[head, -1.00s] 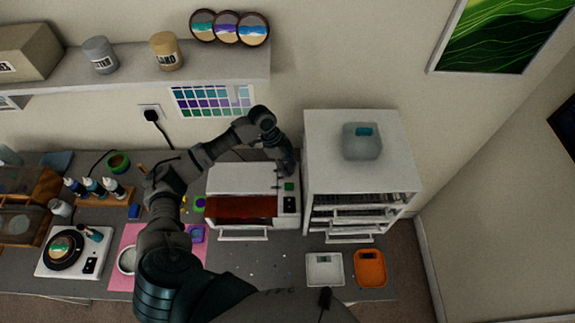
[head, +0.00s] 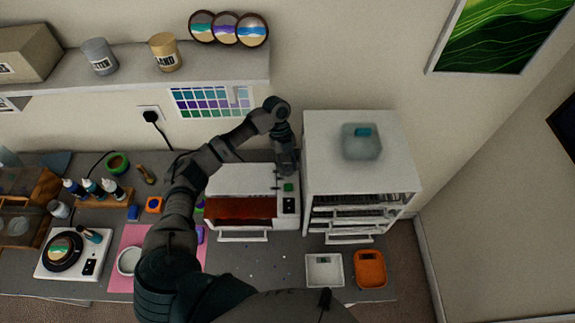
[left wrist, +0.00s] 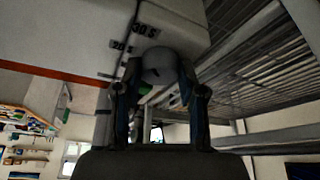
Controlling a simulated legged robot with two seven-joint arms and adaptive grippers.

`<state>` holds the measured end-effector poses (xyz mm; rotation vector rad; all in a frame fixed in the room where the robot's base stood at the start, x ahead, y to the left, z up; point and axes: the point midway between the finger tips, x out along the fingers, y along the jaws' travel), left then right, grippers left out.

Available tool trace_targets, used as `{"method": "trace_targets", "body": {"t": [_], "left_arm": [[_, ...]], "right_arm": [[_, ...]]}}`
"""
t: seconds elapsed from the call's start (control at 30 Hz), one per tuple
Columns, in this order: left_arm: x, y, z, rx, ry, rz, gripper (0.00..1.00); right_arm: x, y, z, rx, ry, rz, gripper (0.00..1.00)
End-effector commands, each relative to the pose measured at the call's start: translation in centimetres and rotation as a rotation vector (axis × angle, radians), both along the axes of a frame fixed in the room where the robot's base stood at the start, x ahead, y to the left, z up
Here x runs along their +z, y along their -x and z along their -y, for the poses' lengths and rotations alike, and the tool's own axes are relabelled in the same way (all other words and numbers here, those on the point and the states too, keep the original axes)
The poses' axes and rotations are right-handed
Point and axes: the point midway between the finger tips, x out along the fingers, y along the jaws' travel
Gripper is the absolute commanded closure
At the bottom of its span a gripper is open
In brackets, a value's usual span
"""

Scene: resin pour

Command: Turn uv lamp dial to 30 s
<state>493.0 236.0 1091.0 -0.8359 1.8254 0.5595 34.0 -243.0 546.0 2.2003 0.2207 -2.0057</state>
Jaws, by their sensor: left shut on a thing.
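The UV lamp (head: 238,179) is a white box with a dark red window on the bench. My left gripper (head: 288,172) reaches down to the right part of its top. In the left wrist view, my left gripper (left wrist: 160,92) is shut on a round grey dial (left wrist: 158,66), with a finger on each side. Beside the dial, a label reading 30 S (left wrist: 145,29) and another that seems to read 20 show on the white panel. The dial's pointer is not clear. In the head view the gripper hides the dial. My right gripper is not in view.
Bottles and a pink mat (head: 125,245) are left. The shelf (head: 200,74) overhangs behind.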

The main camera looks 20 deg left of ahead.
Motion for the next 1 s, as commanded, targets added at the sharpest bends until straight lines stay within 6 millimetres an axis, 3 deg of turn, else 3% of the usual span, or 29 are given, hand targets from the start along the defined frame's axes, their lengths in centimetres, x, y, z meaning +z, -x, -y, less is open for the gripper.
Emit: {"method": "trace_targets", "body": {"t": [0.57, 0.6, 0.7, 1.0], "left_arm": [[0.16, -0.19, -0.01, -0.031, 0.001, 0.007, 0.95], [0.16, -0.19, -0.01, -0.031, 0.001, 0.007, 0.55], [0.14, -0.16, 0.00, -0.031, 0.001, 0.007, 0.35], [0.23, -0.05, -0.04, -0.031, 0.000, 0.004, 0.35]], "right_arm": [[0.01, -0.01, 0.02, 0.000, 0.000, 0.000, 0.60], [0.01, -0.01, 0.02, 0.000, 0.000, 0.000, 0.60], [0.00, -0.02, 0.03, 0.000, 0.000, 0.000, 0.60], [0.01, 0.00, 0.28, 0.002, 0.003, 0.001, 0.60]]}}
